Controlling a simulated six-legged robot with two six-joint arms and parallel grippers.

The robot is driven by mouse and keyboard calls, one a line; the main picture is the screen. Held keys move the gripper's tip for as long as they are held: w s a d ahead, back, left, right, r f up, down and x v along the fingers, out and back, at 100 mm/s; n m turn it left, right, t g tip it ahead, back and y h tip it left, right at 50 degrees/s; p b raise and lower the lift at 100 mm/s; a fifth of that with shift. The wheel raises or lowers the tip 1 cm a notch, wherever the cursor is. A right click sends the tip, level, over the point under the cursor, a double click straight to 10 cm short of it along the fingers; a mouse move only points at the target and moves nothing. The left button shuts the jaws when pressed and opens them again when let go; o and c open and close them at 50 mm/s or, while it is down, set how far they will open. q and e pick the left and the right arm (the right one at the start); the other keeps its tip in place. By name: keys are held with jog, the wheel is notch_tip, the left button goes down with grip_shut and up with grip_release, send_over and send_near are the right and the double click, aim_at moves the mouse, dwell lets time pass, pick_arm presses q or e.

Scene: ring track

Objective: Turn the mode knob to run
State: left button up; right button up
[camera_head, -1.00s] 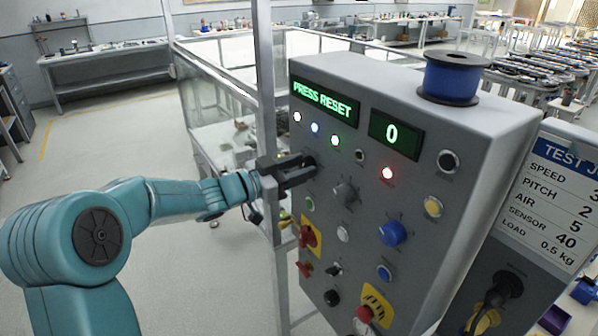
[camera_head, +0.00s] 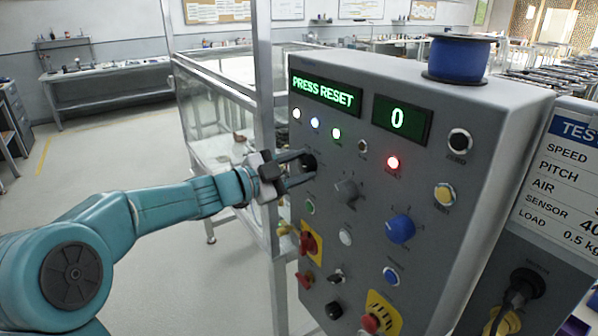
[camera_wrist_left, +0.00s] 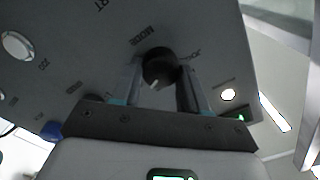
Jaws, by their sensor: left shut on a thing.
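The mode knob (camera_head: 310,163) is a dark round knob on the upper left of the grey control panel's face. In the wrist view the black knob (camera_wrist_left: 157,65) shows a white pointer mark and sits between the two fingers, with lettering on the panel around it. My left gripper (camera_head: 305,165) reaches it from the left, its fingers shut on the knob's sides; it also shows in the wrist view (camera_wrist_left: 159,82). The fingers partly hide the knob in the head view, and I cannot read which mode the pointer marks. My right gripper is out of view.
The panel (camera_head: 470,100) carries a green "PRESS RESET" display (camera_head: 327,92), a "0" display (camera_head: 402,119), a lit red lamp (camera_head: 393,163), a grey knob (camera_head: 346,191) and a blue knob (camera_head: 400,228). A blue spool (camera_head: 459,60) stands on top. A metal frame post (camera_head: 264,100) stands close behind my gripper.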

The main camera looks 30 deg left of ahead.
pick_arm(q)
jog(key=shift+f, duration=0.1)
dwell(0.4)
jog(key=o, duration=0.9)
jog(key=shift+s, duration=0.1)
jog(key=shift+o, duration=0.8)
jog(key=shift+s+r, duration=0.2)
jog(key=shift+s, duration=0.05)
jog(key=shift+w+f, duration=0.15)
jog(key=shift+w, duration=0.1)
jog(key=shift+s+a, duration=0.2)
jog(key=shift+s, duration=0.05)
jog(key=b+v, duration=0.2)
jog(key=v, duration=1.4)
jog(key=shift+b, duration=0.35)
jog(key=shift+s+d, duration=0.1)
